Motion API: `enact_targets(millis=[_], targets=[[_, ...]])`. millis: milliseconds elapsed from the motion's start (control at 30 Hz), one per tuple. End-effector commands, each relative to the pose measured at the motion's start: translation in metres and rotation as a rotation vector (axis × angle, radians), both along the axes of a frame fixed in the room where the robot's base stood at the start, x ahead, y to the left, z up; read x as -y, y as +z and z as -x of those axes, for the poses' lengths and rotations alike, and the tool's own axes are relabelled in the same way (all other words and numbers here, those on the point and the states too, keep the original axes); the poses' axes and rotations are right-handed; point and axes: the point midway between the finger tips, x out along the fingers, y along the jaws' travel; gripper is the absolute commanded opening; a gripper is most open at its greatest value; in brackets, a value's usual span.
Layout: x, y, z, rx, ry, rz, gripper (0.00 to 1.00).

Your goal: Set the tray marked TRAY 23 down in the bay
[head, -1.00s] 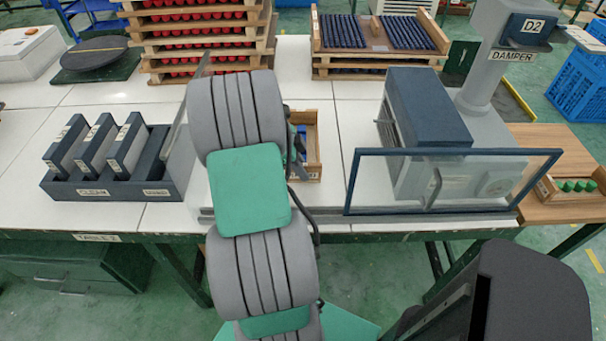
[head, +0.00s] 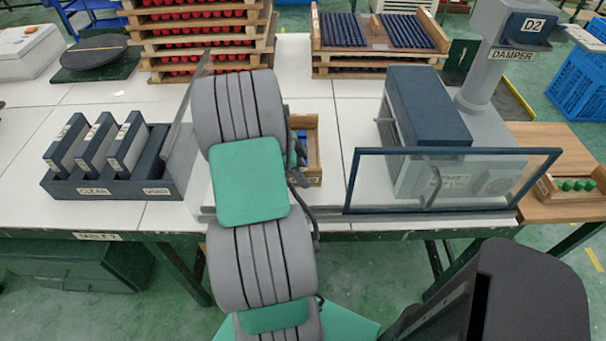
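A small wooden tray (head: 312,150) with blue pieces in it shows just right of my arm, at the middle of the table. My arm hides its left part, and I cannot read its number. A dark bit beside the tray may be part of my gripper (head: 298,155); its fingers are hidden behind my arm, so I cannot tell whether they grip the tray. No marking that I can read names the bay. A blue-topped grey machine (head: 425,105) stands to the right, behind a blue-framed clear panel (head: 352,180).
A dark rack (head: 110,188) labelled CLEAN stands left. Stacked trays of red pieces (head: 195,30) and a tray of blue pieces (head: 378,45) stand behind. White tabletop (head: 345,120) is bare right of the small tray.

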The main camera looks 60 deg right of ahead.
Motion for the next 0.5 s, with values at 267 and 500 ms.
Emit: enact_targets(millis=[267,500], targets=[[-0.008,0.047,-0.018,0.004,0.001,0.004,0.36],[-0.018,0.099,-0.037,0.002,0.001,0.001,0.36]])
